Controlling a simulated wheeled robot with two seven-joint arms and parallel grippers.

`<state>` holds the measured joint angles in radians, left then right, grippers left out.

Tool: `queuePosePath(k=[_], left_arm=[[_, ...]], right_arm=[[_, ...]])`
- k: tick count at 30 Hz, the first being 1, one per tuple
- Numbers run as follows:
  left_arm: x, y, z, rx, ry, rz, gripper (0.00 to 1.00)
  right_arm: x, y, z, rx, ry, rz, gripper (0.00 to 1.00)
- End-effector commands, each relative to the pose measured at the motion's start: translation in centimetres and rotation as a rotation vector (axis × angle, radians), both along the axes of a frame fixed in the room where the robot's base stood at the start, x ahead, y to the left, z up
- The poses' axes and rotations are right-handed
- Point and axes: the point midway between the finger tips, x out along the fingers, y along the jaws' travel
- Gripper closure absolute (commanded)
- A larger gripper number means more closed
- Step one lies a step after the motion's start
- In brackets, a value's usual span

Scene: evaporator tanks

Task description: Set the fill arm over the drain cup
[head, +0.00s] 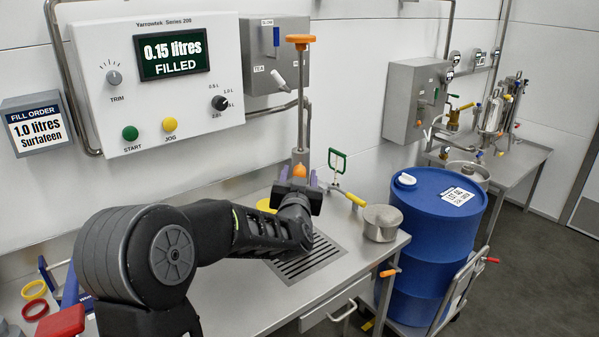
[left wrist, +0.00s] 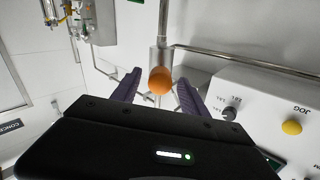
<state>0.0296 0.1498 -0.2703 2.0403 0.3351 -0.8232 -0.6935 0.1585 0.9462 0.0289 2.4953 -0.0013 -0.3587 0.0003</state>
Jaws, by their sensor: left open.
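A steel post (head: 301,100) with an orange top handle stands behind the bench. An orange ball knob (head: 299,171) is on its lower block; it also shows in the left wrist view (left wrist: 160,80). My left gripper (head: 299,182) is open, with its fingers on either side of the knob and gaps visible in the left wrist view. A thin arm with a yellow grip (head: 355,199) slants out right of the post; I cannot tell whether it is the fill arm. A round steel cup (head: 383,222), possibly the drain cup, stands at the bench's right end. My right gripper is not in view.
A control panel (head: 160,110) reads 0.15 litres filled; an order sign (head: 37,130) reads 1.0 litres. A slotted grate (head: 310,262) lies in the bench. A green frame (head: 338,161) stands behind the grip. A blue drum (head: 432,245) stands right of the bench.

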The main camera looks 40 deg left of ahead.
Motion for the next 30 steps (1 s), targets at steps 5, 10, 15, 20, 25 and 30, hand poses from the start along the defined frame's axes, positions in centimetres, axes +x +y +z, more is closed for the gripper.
queuePosePath(k=[5,10,15,20,25,30], left_arm=[[1.33,0.85,-0.02,0.0,0.001,0.0,0.48],[1.46,0.92,-0.03,0.0,0.0,-0.001,0.48],[1.45,0.91,-0.02,0.0,0.0,-0.001,0.53],[1.44,0.91,-0.02,0.0,0.0,-0.001,0.66],[1.44,0.89,-0.01,0.0,0.0,-0.001,0.8],[1.44,0.89,-0.01,0.0,0.0,-0.001,0.94]], right_arm=[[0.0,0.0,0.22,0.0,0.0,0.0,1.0],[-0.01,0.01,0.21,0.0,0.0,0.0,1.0],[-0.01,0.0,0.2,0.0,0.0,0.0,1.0],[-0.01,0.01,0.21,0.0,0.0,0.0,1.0],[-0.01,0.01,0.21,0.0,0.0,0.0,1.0],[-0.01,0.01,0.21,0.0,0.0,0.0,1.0]])
